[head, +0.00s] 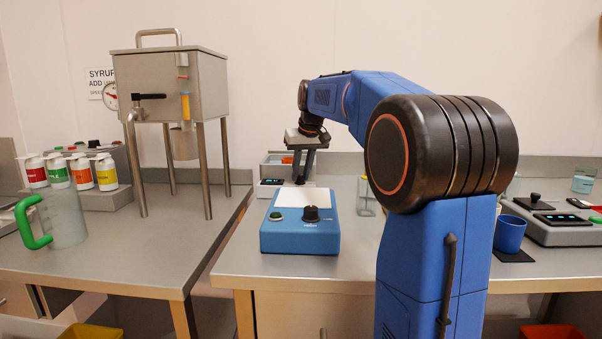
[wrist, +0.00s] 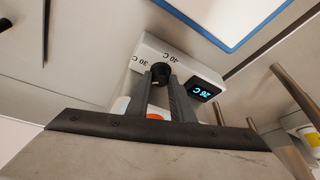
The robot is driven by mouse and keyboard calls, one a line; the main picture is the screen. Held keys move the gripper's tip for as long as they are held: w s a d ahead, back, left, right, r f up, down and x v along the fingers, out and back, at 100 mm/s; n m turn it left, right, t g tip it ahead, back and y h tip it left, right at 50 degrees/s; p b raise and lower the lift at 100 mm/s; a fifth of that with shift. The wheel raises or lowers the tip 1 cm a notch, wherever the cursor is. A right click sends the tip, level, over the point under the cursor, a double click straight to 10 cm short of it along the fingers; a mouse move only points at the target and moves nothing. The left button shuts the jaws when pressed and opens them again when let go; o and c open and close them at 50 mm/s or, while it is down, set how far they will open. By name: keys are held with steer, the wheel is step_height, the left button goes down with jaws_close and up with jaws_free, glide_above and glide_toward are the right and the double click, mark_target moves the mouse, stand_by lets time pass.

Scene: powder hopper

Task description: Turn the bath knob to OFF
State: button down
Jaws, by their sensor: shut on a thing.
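The bath (head: 271,171) is a small grey box with a lit display, behind the blue device on the right-hand bench. In the wrist view its white front panel (wrist: 208,73) appears upside down, with 30 C and 40 C marks and a display (wrist: 202,91) reading 26 C. The black bath knob (wrist: 160,71) sits between the fingertips of my gripper (wrist: 161,78), which is shut on it. The knob's pointer and an OFF mark cannot be made out. In the head view my gripper (head: 300,181) points down at the bath, and the knob is hidden.
A blue device (head: 271,236) with a white top plate, green button and black knob stands in front of the bath. A small clear bottle (head: 365,195) is to the right. A steel hopper (head: 175,85) stands on the left bench, across a gap.

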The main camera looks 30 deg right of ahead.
steer(key=c, duration=1.8)
jaws_free()
steer(key=shift+c, duration=0.2)
steer(key=shift+r, duration=0.1)
steer(key=d+v, duration=0.1)
steer(key=v, duration=1.6)
steer(key=shift+a, duration=0.45)
steer(key=shift+r, duration=0.1)
